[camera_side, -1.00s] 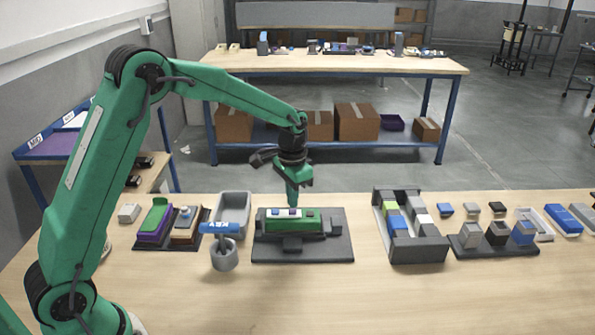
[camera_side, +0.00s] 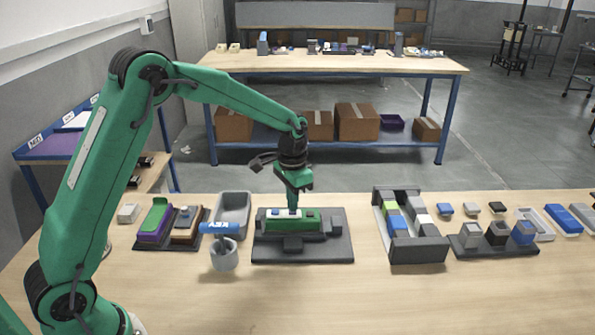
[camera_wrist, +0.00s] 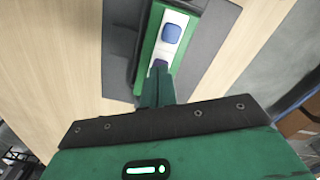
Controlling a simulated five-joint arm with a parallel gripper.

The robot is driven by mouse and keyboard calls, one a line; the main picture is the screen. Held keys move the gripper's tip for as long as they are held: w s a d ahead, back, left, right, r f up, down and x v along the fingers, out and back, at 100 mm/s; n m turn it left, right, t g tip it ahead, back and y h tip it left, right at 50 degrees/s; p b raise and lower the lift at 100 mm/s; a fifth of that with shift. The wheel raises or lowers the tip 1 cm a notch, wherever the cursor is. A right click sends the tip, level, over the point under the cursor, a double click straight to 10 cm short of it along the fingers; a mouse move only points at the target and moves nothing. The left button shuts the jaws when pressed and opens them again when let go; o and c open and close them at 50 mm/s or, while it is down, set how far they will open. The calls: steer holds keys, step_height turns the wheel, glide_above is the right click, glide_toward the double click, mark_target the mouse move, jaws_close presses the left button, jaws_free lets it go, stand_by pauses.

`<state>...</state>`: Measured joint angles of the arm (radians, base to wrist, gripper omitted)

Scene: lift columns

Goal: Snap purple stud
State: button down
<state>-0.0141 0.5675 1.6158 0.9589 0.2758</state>
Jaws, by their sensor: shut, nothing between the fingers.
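The green block (camera_side: 312,227) sits on a dark grey base plate (camera_side: 335,247) in the middle of the table. A white strip along its top carries a blue stud (camera_side: 275,212), which also shows in the wrist view (camera_wrist: 171,33). Beside it, the purple stud (camera_wrist: 159,64) shows only in part, as my fingers cover the rest. My gripper (camera_side: 293,209) is shut and empty, pointing down with its tips at the top of the block over the purple stud. I cannot tell whether the tips touch it. In the wrist view my gripper (camera_wrist: 155,82) hides that end of the strip.
A grey cup with a blue-topped tool (camera_side: 219,228) and a grey bin (camera_side: 233,212) stand left of the plate. A dark grey tray of coloured blocks (camera_side: 420,251) stands to the right. The table in front of the plate is clear.

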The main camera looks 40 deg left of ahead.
steer(key=shift+f, duration=0.5)
stand_by(1.2)
steer(key=shift+r, duration=0.1)
stand_by(0.6)
step_height(320, 180, up, 8)
steer(key=shift+r, duration=0.2)
stand_by(1.0)
steer(key=shift+a, duration=0.1)
stand_by(1.4)
